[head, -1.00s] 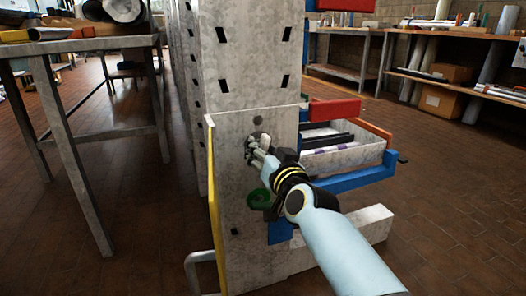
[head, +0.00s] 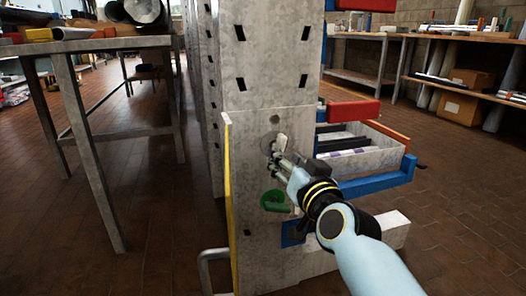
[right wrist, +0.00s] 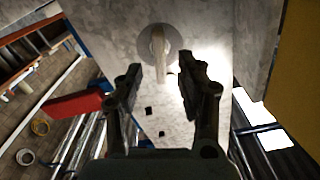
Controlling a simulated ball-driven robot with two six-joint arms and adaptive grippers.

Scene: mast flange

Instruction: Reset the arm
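A grey metal mast (head: 258,82) stands in the middle of the head view. On its face is a round grey disc (head: 266,146) with a pale handle (head: 279,143). In the right wrist view the disc (right wrist: 173,38) and its upright pale handle (right wrist: 158,52) show ahead of my fingers. My right gripper (head: 279,160) is close in front of the disc. In the wrist view its two fingers (right wrist: 161,72) are spread apart, with the handle's lower end seen between the tips. Whether a finger touches the handle cannot be told. My left gripper is not in view.
A green fitting (head: 275,201) sits lower on the mast. A blue-framed drawer (head: 375,183) with a grey bin and a red block (head: 353,110) juts out on the right. A metal table (head: 80,45) stands left. Open tiled floor lies between table and mast.

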